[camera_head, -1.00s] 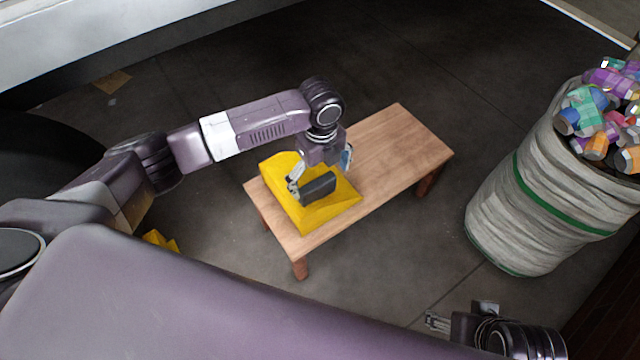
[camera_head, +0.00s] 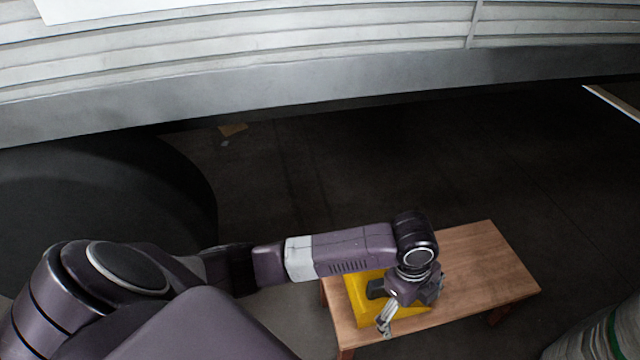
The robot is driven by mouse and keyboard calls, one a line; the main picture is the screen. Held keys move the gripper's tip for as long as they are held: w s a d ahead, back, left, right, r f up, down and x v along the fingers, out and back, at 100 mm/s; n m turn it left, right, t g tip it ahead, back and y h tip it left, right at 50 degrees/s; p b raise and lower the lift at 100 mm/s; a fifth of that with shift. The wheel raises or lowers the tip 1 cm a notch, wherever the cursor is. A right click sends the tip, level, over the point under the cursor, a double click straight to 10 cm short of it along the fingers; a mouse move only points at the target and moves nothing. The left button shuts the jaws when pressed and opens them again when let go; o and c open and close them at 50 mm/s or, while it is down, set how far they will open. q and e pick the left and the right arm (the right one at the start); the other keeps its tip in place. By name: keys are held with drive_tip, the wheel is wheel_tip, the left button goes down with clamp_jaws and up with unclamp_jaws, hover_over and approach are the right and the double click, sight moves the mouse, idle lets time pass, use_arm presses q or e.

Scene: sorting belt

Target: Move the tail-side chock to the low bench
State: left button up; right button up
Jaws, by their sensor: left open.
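A yellow wedge-shaped chock (camera_head: 359,295) rests on the left part of the low wooden bench (camera_head: 485,265). My left gripper (camera_head: 409,309) is over the chock with its fingers spread, and it hides part of the chock. A dark block shows between the gripper and the chock; I cannot tell which of them it belongs to. The bench's right part is bare. My right gripper is out of view.
A large dark tyre (camera_head: 100,190) stands at the left, under a pale ribbed vehicle side (camera_head: 300,60). A light scrap (camera_head: 233,129) lies on the dark floor. A pale bin (camera_head: 595,335) is cut off at the lower right. Floor behind the bench is clear.

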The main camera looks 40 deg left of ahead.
use_arm(q)
drive_tip(key=s+f+n+t+h, duration=0.1)
drive_tip(key=s+f+n+t, duration=0.1)
drive_tip(key=s+n, duration=0.6)
drive_tip(key=s+a+f+n+y, duration=0.2)
drive_tip(key=s+a+n, duration=0.6)
drive_tip(key=a+n, duration=0.3)
drive_tip(key=shift+s+a+t+y, duration=0.3)
drive_tip(key=shift+s+a+y, duration=0.1)
drive_tip(key=shift+a, duration=0.55)
